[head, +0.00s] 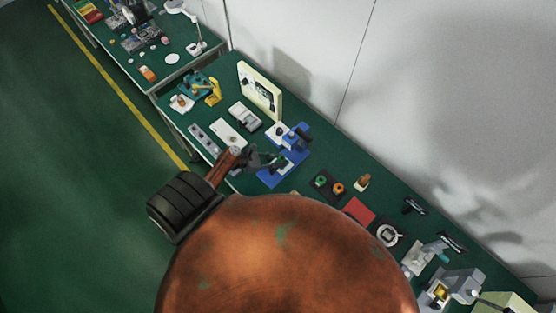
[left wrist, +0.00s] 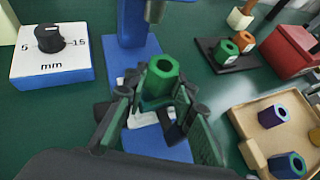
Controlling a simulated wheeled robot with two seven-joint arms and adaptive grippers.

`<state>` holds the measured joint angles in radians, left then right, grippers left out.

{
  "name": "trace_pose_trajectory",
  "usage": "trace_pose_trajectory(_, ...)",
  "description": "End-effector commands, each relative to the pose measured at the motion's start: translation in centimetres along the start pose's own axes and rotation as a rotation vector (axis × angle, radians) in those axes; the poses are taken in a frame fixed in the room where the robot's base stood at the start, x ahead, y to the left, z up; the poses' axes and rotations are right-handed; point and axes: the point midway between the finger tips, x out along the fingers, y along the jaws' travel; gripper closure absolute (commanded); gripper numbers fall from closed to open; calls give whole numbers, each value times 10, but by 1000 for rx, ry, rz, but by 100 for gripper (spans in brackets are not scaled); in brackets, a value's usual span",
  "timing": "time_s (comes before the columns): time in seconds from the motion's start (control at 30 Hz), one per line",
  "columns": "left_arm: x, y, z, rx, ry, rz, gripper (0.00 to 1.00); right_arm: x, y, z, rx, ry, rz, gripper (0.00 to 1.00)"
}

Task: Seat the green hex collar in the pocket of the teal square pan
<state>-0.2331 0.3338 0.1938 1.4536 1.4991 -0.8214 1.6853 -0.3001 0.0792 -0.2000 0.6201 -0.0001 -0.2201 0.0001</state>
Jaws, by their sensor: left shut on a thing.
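In the left wrist view the green hex collar (left wrist: 160,72) stands upright between my left gripper's fingertips (left wrist: 157,88), its round bore facing up. The gripper is shut on it. It is above the blue base of a press-like device (left wrist: 160,150), with white pieces partly visible below; I cannot tell how high. In the head view my left gripper (head: 266,159) is beside this blue device (head: 270,180). I cannot clearly make out the teal square pan or its pocket; the collar and fingers hide the area under them. My right gripper is not in view.
A black tray (left wrist: 240,64) holds another green collar (left wrist: 226,51) and an orange one (left wrist: 243,41). A tan tray (left wrist: 245,118) holds purple and blue collars. A white-topped dial box marked mm (left wrist: 50,68) stands left. The blue column (left wrist: 133,25) rises behind the collar.

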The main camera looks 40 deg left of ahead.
Motion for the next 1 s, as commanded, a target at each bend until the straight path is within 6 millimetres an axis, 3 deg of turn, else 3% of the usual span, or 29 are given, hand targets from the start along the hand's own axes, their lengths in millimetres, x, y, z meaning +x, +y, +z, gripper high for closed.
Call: trace_pose_trajectory(1.0,3,0,-4,0,0,0,100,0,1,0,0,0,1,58)
